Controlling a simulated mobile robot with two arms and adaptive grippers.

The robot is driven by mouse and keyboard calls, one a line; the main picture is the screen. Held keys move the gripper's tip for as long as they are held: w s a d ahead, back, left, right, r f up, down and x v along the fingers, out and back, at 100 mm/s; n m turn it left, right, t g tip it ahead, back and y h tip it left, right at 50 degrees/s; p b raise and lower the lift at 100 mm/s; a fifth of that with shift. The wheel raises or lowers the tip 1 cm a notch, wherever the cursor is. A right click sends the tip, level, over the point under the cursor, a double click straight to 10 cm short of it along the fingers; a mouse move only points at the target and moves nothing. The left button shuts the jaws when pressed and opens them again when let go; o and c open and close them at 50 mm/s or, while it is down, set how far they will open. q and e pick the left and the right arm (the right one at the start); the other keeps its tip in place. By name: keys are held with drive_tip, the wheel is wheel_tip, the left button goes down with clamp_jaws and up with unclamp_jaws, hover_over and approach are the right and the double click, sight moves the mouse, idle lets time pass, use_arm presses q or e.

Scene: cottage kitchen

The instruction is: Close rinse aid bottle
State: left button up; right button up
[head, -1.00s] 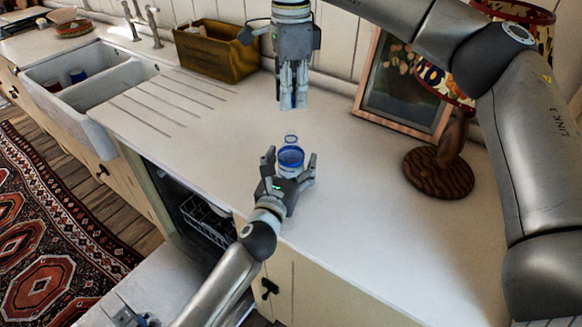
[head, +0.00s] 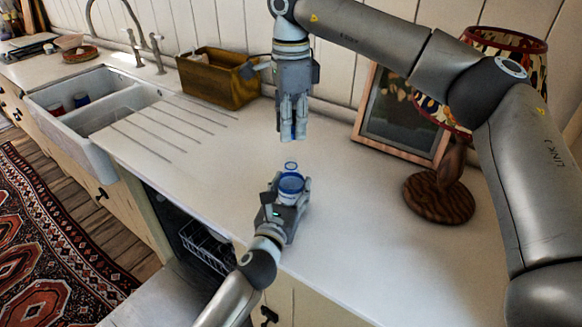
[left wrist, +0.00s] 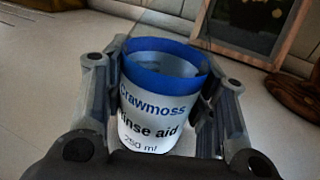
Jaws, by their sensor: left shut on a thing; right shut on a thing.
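The rinse aid bottle (head: 290,196) stands upright on the counter, a pale, squat container with a blue rim. In the left wrist view the bottle (left wrist: 150,110) reads "Crawmoss rinse aid 250 ml" and its top is open. My left gripper (head: 288,199) is shut around its sides; its fingers flank the bottle in the left wrist view. A small blue-edged ring (head: 291,166) shows just behind the bottle; I cannot tell whether it is attached. My right gripper (head: 293,138) points down above and behind the bottle, clear of it. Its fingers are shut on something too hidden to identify.
The white counter (head: 350,220) is clear around the bottle. A wooden lamp base (head: 438,198) and a leaning picture frame (head: 400,115) stand at right. A brown box (head: 215,80) is at the back, with a double sink (head: 85,120) at left. An open dishwasher rack (head: 205,245) is below.

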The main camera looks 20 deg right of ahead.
sight(291, 187)
drive_tip(key=shift+f, duration=2.1)
drive_tip(key=shift+f, duration=0.85)
drive_tip(key=shift+f, duration=0.6)
